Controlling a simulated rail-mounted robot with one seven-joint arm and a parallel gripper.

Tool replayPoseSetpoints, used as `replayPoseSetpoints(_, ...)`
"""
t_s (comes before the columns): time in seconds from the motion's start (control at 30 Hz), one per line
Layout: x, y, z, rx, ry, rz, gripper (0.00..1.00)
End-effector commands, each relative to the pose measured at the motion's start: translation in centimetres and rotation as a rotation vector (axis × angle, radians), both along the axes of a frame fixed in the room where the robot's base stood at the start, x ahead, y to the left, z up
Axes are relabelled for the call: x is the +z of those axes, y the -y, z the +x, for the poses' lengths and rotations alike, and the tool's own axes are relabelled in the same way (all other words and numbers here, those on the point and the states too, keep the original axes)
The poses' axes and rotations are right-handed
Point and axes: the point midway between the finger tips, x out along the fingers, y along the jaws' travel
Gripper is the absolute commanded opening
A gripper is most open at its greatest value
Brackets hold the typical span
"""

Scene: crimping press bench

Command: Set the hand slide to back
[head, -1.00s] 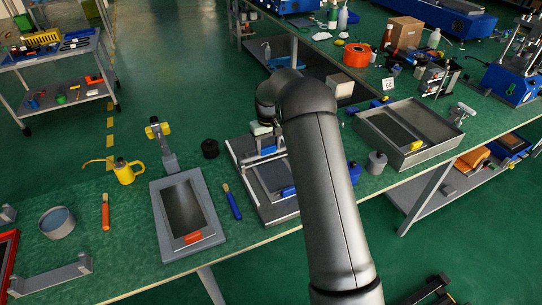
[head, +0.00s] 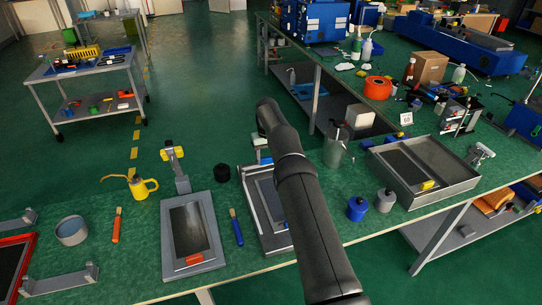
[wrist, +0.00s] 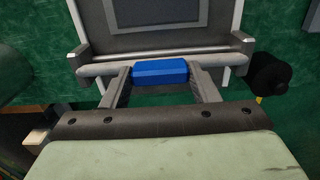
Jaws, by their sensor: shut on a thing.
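The hand slide (head: 252,199) is a grey framed unit with a dark plate on the green bench, left of the picture's middle line. My arm hides its right side in the head view. In the wrist view, the slide's frame (wrist: 84,42) is at the top, with a pale grey crossbar along its near edge. A blue grip block (wrist: 160,71) sits at the middle of that bar. My gripper (wrist: 160,76) is shut on the blue block, one finger at each side. The fingers are mostly hidden in the head view.
A grey frame with a red block (head: 168,236) stands left of the slide, with a blue-handled brush (head: 237,228) between them. A black round part (head: 223,173) is near the slide's back left. A metal tray (head: 456,190) and blue pot (head: 357,209) are to the right.

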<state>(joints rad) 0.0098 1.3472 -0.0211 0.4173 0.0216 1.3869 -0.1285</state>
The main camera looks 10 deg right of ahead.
Motion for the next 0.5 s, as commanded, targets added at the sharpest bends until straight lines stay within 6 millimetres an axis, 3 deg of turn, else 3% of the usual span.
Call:
replayPoseSetpoints(0.3, 0.45, 0.1, 0.47, -0.003, 0.021, -0.003, 0.13)
replayPoseSetpoints(0.33, 0.46, 0.1, 0.48, -0.003, 0.022, -0.003, 0.63)
replayPoseSetpoints(0.4, 0.44, 0.07, 0.44, -0.002, 0.02, -0.003, 0.76)
replayPoseSetpoints(0.5, 0.35, 0.05, 0.37, -0.002, 0.017, -0.002, 0.76)
